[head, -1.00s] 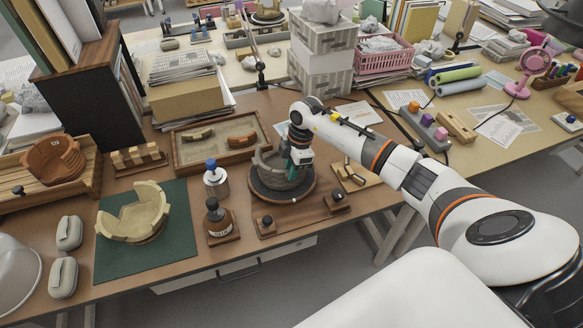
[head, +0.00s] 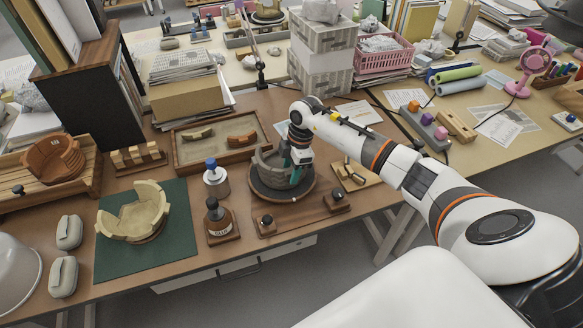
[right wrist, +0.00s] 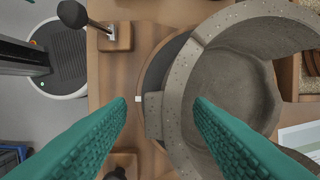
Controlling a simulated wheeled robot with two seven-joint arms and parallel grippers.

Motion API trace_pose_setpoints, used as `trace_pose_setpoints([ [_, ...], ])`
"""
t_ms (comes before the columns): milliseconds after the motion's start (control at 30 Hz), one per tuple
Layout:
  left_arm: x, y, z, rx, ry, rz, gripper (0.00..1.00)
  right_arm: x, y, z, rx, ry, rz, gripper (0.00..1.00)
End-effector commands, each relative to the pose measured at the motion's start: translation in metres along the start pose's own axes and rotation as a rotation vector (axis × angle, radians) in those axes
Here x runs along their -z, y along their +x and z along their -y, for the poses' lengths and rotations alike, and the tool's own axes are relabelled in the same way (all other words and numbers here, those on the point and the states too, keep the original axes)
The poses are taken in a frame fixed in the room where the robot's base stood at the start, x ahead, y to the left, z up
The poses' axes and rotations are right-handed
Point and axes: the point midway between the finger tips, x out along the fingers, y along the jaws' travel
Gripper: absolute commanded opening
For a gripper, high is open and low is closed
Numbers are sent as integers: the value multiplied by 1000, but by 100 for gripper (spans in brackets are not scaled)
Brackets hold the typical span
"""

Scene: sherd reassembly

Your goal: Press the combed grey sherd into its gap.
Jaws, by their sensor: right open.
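The grey vessel (head: 266,162) stands on a dark round turntable (head: 262,192) at the table's middle. In the right wrist view, the vessel (right wrist: 222,100) shows from above with its hollow inside and thick rim. A grey block-like piece (right wrist: 153,112) shows at its outer wall; I cannot tell whether this is the combed sherd. My right gripper (head: 297,176) is at the vessel's right side. In the right wrist view, the right gripper (right wrist: 161,102) is open, one finger outside the wall and one over the inside. The combing and the gap cannot be made out. My left gripper is not in view.
A wooden block with a dark knob (head: 337,202) stands close in front of the turntable. A brown bottle (head: 214,218) and a blue-capped jar (head: 214,178) stand to its left. A sand tray (head: 178,160) lies behind. A cream vessel (head: 150,205) sits on a green mat (head: 180,262).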

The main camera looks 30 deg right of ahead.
Motion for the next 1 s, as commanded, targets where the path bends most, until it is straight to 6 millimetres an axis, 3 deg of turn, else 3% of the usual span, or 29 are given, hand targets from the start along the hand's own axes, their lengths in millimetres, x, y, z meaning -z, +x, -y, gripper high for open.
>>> trace_pose_setpoints([
  [167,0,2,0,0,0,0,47,0,-15,2,4,0,-1,47],
  [600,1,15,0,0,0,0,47,0,-101,1,4,-1,0,47],
  [800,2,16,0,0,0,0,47,0,-118,0,1,1,1,47],
  [1000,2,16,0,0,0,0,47,0,-120,0,0,1,0,47],
])
